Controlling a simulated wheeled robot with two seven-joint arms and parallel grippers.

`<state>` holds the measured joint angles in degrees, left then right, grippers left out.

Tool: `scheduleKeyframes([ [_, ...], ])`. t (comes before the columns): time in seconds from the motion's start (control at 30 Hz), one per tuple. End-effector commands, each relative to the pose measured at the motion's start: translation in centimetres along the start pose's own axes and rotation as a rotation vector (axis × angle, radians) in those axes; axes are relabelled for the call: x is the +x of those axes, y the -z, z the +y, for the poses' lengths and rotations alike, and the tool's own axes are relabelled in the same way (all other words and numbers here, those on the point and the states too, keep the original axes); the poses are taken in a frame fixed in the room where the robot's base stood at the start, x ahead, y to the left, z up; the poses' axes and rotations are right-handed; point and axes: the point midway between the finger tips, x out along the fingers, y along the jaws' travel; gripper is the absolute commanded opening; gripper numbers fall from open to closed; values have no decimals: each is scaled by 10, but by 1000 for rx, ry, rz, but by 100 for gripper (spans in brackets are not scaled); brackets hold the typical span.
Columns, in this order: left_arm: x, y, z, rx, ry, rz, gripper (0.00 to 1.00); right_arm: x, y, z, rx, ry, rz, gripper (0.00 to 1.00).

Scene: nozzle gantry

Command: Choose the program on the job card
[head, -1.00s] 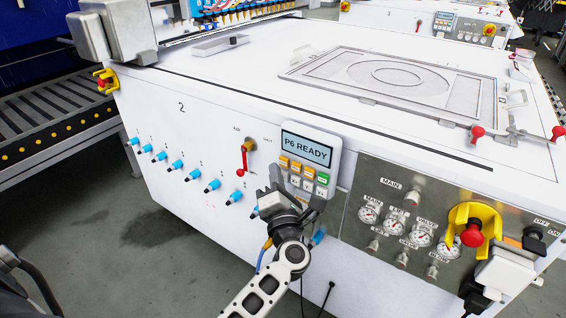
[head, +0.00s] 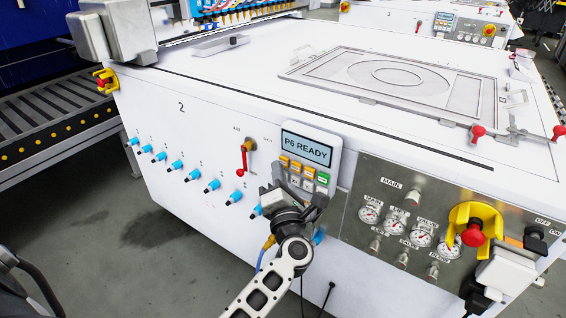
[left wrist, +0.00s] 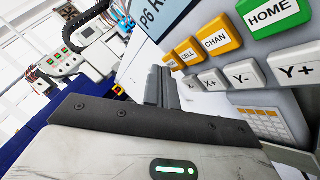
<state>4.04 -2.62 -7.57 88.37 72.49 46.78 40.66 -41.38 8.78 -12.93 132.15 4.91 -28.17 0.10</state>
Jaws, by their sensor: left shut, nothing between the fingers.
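The pendant (head: 309,150) on the machine's front face has a screen (head: 306,150) reading "P6 READY". Below it are orange keys, a green key and white keys. In the left wrist view I read a green HOME key (left wrist: 273,14), an orange CHAN key (left wrist: 221,40), an orange CELL key (left wrist: 188,53), and white Y- (left wrist: 244,77) and Y+ (left wrist: 297,71) keys. My left gripper (head: 296,188) is shut and empty in front of the lower keys and hides some of them. Its fingers (left wrist: 160,85) point toward the panel; contact cannot be told. I cannot make out a job card.
A red-handled valve (head: 243,158) is left of the pendant, above a row of blue fittings (head: 212,185). A steel gauge panel (head: 405,225) and a red emergency stop (head: 472,233) are to the right. Cables hang below the pendant.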

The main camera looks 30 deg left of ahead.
Motion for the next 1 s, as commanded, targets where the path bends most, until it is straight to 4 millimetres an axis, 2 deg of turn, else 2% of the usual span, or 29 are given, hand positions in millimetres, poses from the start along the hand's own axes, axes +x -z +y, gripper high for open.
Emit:
scheduleKeyframes([
  [1.0,7,-5,-5,0,0,-1,0,2,-6,0,8,-1,-6,36],
])
